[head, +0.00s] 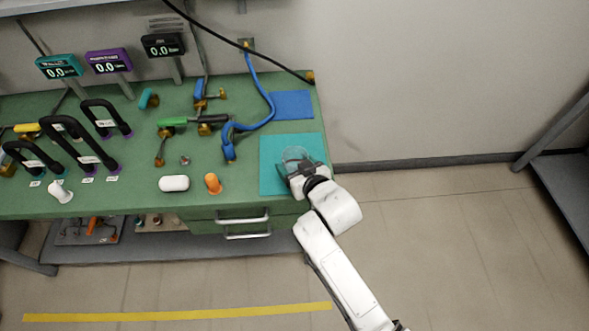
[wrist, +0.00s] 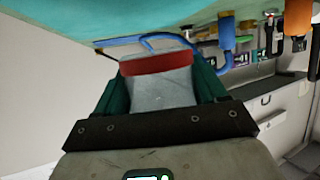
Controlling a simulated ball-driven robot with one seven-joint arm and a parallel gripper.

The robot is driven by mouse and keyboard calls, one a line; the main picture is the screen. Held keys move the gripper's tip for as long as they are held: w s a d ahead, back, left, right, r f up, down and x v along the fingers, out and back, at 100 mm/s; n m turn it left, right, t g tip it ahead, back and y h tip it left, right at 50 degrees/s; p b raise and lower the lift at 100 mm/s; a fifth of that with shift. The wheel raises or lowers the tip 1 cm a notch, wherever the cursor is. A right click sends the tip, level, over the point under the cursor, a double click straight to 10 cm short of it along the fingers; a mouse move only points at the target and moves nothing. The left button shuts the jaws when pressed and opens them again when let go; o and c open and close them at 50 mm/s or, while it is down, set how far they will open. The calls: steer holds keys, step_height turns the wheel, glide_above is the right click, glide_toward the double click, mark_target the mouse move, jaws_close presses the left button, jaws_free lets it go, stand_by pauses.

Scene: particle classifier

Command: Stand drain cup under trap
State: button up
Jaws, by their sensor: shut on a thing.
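A clear cup (head: 295,155) is at the teal mat (head: 272,180) on the right end of the green bench. In the wrist view the cup (wrist: 158,88) is see-through with a red band near its far end. My gripper (head: 297,168) is shut on the cup, with a dark finger on each side of it. I cannot tell whether the cup touches the mat. A brass fitting assembly (head: 204,129) with a green handle stands left of the mat, and a brass piece hangs at its left. I cannot tell which part is the trap.
A blue hose (head: 267,98) curves between the assembly and my gripper. An orange item (head: 212,183) and a white capsule-shaped item (head: 174,183) lie near the front edge. Black-handled frames (head: 70,140) and displays stand at left. A blue mat (head: 292,105) lies behind the teal one.

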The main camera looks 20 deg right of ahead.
steer(key=shift+w+d+f, duration=0.1)
steer(key=shift+w+f, duration=0.55)
steer(key=shift+f, duration=1.6)
steer(key=shift+f+b, duration=0.15)
steer(key=shift+b, duration=0.2)
steer(key=o, duration=1.1)
steer(key=shift+o, duration=0.2)
steer(key=shift+r, duration=0.25)
steer(key=v, duration=1.2)
steer(key=shift+p, duration=0.35)
steer(key=shift+d+f, duration=0.1)
steer(key=shift+f, duration=0.05)
